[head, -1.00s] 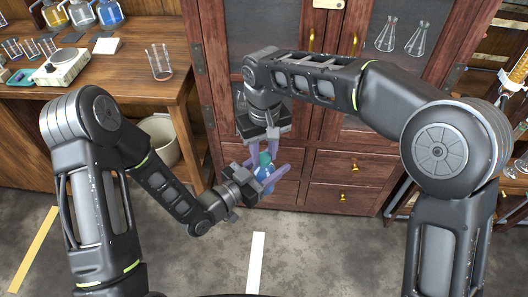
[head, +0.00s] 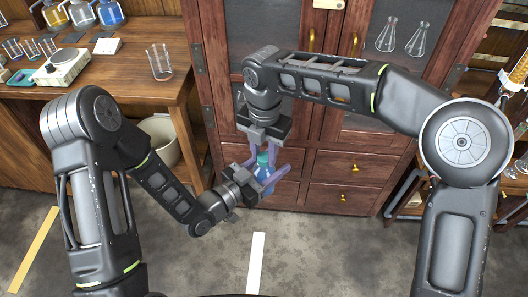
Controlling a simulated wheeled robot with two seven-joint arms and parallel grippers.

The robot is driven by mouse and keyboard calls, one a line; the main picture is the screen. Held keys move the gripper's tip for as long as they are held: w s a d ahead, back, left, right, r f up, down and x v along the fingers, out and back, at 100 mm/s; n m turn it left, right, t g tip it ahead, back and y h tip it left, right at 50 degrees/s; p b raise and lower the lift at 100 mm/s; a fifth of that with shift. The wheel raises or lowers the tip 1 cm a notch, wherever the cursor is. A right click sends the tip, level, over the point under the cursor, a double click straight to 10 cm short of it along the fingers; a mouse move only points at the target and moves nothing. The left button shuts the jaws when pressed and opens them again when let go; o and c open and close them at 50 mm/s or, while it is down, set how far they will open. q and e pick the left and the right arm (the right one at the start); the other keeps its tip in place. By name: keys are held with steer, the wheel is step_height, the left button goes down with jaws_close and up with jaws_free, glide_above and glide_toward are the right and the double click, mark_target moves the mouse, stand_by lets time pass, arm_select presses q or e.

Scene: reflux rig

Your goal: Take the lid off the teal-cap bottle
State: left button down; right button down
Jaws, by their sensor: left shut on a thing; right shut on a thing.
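The teal-cap bottle (head: 266,185) is small and blue and is held in the air in front of the cabinet, mostly covered by fingers. My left gripper (head: 270,184) comes from the left with purple fingers shut around the bottle's body. The teal lid (head: 263,159) shows just above it. My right gripper (head: 262,154) points down from above, its purple fingers shut on the lid. The fingers and the small size hide whether the lid is seated on the bottle's neck or apart from it.
A wooden cabinet (head: 345,168) with drawers and glass doors stands right behind the grippers. A wooden bench (head: 125,75) at the left carries a beaker (head: 160,62), a hot plate (head: 62,66) and several bottles. A pale bin (head: 161,140) stands beneath it. The floor in front is clear.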

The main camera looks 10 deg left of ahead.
steer(key=shift+r, duration=0.2)
stand_by(0.7)
steer(key=shift+r, duration=0.9)
steer(key=shift+r, duration=2)
arm_select(q)
steer(key=shift+r, duration=0.1)
